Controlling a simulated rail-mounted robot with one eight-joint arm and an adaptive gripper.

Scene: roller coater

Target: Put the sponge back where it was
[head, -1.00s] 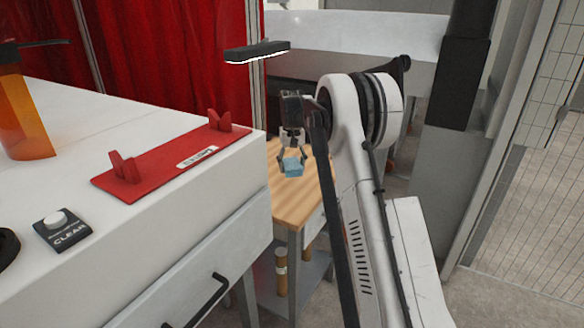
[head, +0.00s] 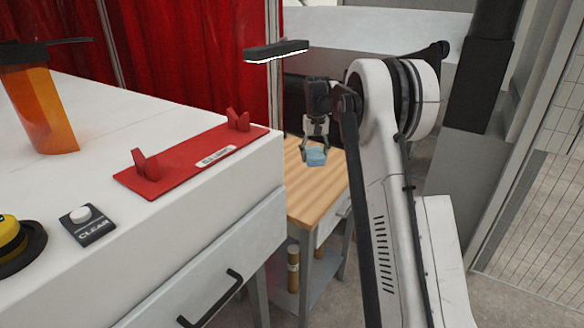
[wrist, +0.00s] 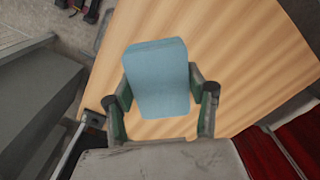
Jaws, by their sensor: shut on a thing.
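The blue sponge (head: 315,157) is held between the fingers of my gripper (head: 315,153) in the head view. In the wrist view the sponge (wrist: 158,80) sits between the two fingertips of my gripper (wrist: 160,96), one on each side. The wooden tabletop (head: 316,202) shows behind and below the sponge in both views. Whether the sponge touches the wood or hangs above it, I cannot tell.
A white cabinet (head: 215,240) with a black handle stands at the left. On it are a red holder plate (head: 190,165), a CLEAR button (head: 86,222) and an orange bottle (head: 45,108). A black lamp bar (head: 276,51) hangs behind. The wooden top in front is bare.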

